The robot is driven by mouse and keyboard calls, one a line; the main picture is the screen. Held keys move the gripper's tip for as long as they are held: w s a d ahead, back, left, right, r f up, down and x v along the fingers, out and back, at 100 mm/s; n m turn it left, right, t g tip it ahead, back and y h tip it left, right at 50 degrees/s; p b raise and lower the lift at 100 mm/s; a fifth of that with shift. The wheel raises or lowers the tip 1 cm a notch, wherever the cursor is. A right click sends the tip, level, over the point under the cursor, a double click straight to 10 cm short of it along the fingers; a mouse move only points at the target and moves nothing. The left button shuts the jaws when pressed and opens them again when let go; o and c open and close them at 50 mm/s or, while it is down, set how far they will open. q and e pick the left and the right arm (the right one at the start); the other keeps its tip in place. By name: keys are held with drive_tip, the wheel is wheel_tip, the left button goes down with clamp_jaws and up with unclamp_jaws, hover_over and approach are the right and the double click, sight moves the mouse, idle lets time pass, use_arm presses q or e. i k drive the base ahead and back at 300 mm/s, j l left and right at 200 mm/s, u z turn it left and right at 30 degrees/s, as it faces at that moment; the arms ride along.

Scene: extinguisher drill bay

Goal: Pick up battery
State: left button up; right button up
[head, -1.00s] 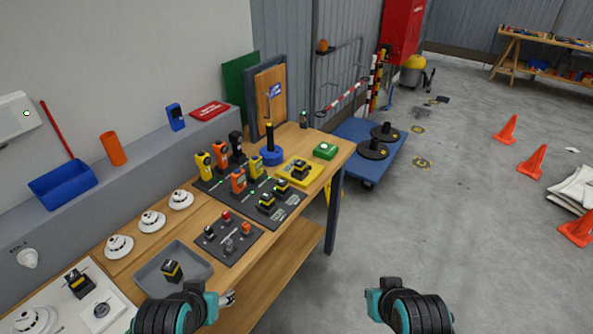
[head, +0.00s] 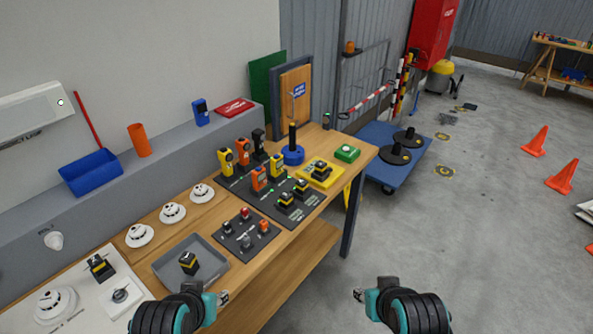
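Several small black blocks with yellow bands look like batteries. One (head: 188,263) sits in the grey tray (head: 217,277) at the near part of the bench. Another (head: 101,266) is on the white board at the left. Two more (head: 286,201) (head: 302,188) stand on a dark mat (head: 268,208), and one (head: 321,170) is on a yellow pad. My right gripper (head: 359,295) is off the bench, over the floor. Their finger openings are too small to judge.
White detectors (head: 172,212) line the bench's left part. A small dark panel (head: 246,232) lies beside the tray. A blue cart (head: 378,168) stands beyond the bench. Floor at right is clear near me.

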sight(321, 167)
drive_tip(key=i+l+u, duration=0.15)
drive_tip(key=u, duration=0.25)
drive_tip(key=i+l+u, duration=0.1)
drive_tip(key=u, duration=0.3)
drive_tip(key=i+l+u, duration=0.1)
drive_tip(key=l+u, duration=0.3)
drive_tip(key=j, duration=0.1)
